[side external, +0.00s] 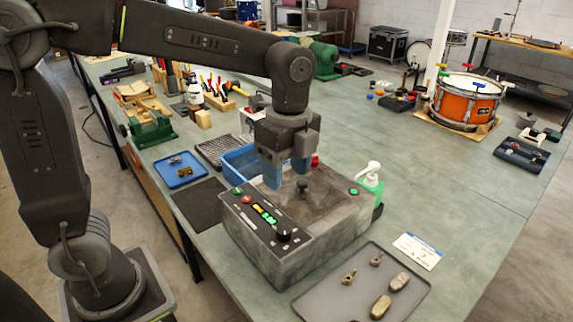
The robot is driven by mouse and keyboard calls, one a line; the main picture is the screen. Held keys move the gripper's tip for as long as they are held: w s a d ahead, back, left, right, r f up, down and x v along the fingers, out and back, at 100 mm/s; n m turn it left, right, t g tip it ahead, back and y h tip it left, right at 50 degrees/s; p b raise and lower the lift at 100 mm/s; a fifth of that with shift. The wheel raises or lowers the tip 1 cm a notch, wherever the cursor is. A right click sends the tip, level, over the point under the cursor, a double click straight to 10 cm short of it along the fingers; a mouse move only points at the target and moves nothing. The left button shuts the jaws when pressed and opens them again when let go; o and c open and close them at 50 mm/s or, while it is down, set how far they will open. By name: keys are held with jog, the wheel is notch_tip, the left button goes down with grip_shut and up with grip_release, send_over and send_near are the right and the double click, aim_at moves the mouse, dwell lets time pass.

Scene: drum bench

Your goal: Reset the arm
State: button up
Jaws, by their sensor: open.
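My gripper (287,172) points down over the grey box-shaped machine (330,232) on the green bench. Its two blue fingers are apart with nothing seen between them. A dark knob (302,186) on the machine's top shows just below and right of the fingers. I cannot tell the exact gap between fingers and machine. The machine's sloped front panel (262,222) carries green, yellow and red buttons and a black dial (284,234).
A grey tray (345,298) with several small metal parts lies in front. A blue bin (238,160) and a green-white pump bottle (371,178) flank the machine. A blue tray (180,172) is at left, an orange drum (466,102) at back right. The bench's right side is mostly clear.

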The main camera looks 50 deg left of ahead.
jog(key=shift+r, duration=0.3)
jog(key=s+a+n+t, duration=0.6)
jog(key=s+n, duration=0.6)
jog(key=n, duration=0.4)
jog(key=shift+s+a+f+n, duration=0.2)
jog(key=shift+a+n, duration=0.2)
jog(key=shift+a, duration=0.25)
dwell(0.4)
